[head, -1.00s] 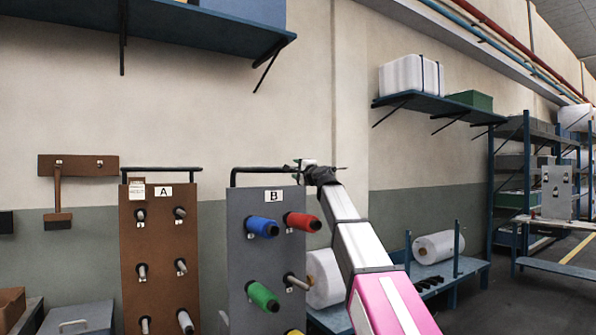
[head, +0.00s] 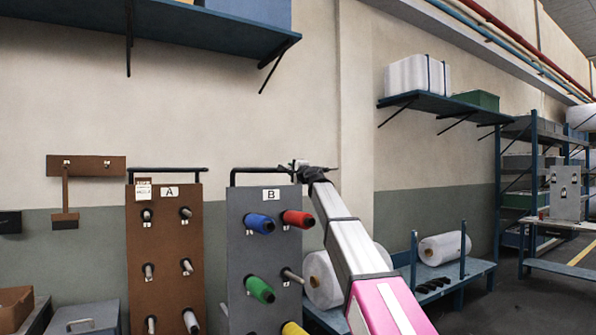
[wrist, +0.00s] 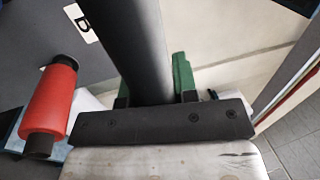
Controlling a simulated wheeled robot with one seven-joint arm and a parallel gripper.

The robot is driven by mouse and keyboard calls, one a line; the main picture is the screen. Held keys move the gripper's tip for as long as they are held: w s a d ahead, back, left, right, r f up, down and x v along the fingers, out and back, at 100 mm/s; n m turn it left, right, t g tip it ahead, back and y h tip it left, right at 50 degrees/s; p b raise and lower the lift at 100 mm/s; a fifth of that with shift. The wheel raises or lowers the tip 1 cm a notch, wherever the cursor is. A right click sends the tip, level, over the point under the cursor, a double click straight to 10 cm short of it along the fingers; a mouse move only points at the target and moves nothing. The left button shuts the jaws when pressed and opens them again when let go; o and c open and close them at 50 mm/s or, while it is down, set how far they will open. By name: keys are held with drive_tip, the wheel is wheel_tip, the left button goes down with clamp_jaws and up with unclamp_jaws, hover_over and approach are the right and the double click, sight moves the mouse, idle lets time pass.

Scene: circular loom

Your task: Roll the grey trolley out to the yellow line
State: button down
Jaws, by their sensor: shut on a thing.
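The grey trolley (head: 251,235) stands upright at the lower middle of the head view, marked B, with blue, red, green and yellow spools on its pegs. Its black top handle (head: 258,169) shows in full at the left, and its right end meets my gripper (head: 302,168). In the wrist view my gripper (wrist: 152,88) has its green fingers on either side of the black handle bar (wrist: 132,45), shut on it. The red spool (wrist: 50,100) is close on the left there. A yellow stripe (head: 581,254) shows on the floor at the far right; the trolley's base is out of view.
A brown trolley (head: 166,250) marked A stands close on the left, with a narrow gap. A low blue rack (head: 478,270) with white rolls is behind on the right. A blue shelf (head: 150,32) is overhead. Grey floor (head: 535,305) is clear at the lower right.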

drive_tip(key=shift+s+d+f, duration=0.15)
drive_tip(key=shift+s+f, duration=0.1)
drive_tip(key=shift+s, duration=0.05)
drive_tip(key=c, duration=0.9)
unclamp_jaws()
drive_tip(key=shift+s+d, duration=0.1)
drive_tip(key=v, duration=1)
drive_tip(key=shift+s+d, duration=0.2)
